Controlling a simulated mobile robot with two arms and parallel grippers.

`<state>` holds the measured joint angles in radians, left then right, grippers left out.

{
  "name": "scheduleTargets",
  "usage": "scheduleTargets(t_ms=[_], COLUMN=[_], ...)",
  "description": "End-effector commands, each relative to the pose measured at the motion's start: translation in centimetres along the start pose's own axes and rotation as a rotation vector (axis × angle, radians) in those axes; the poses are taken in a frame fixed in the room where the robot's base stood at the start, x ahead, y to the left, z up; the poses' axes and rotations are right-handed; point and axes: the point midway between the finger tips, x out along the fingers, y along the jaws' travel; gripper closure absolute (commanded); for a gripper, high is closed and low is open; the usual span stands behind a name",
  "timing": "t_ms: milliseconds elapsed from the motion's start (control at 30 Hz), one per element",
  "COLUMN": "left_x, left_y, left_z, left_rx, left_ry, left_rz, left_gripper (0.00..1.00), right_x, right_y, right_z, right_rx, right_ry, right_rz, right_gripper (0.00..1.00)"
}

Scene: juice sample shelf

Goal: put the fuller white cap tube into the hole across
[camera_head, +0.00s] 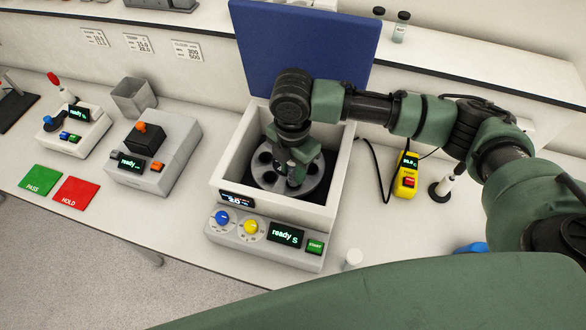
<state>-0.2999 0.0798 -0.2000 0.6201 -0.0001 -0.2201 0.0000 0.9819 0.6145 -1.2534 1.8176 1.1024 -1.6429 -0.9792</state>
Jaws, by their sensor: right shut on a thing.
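The centrifuge (232,172) stands open on the bench with its blue lid (305,45) raised. Inside is a round grey rotor (262,177) with several dark holes around its rim. My right gripper (294,180) reaches down into the chamber, over the front right part of the rotor. It is shut on a tube, mostly hidden by the fingers. I cannot see its fill level, or whether its lower end is in a hole. The gripper and wrist cover part of the rotor, so I cannot tell which holes are filled. My left gripper is out of view.
The chamber walls surround my right gripper closely. A white-topped item (353,259) stands by the centrifuge's front right corner. A yellow meter (406,176) is to the right. Grey devices (150,160) and green PASS (41,180) and red HOLD (76,194) mats are left.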

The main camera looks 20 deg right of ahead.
Motion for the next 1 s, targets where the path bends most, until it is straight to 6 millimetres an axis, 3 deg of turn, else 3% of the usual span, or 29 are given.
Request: scheduleTargets(t_ms=[67,100,200,567,1000], left_x=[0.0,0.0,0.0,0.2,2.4], left_y=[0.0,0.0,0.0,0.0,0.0], left_z=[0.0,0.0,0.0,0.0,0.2], left_rx=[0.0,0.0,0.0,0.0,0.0], left_ry=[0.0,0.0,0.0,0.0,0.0], left_rz=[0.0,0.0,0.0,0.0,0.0], left_gripper=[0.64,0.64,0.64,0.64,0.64], right_x=[0.0,0.0,0.0,-0.3,-6.7], right_y=[0.0,0.0,0.0,0.1,0.1], right_z=[0.0,0.0,0.0,0.0,0.0], right_rx=[0.0,0.0,0.0,0.0,-0.001], right_ry=[0.0,0.0,0.0,0.001,0.0], right_rz=[0.0,0.0,0.001,0.002,0.004], right_gripper=[1.0,0.66,0.43,0.43,0.43])
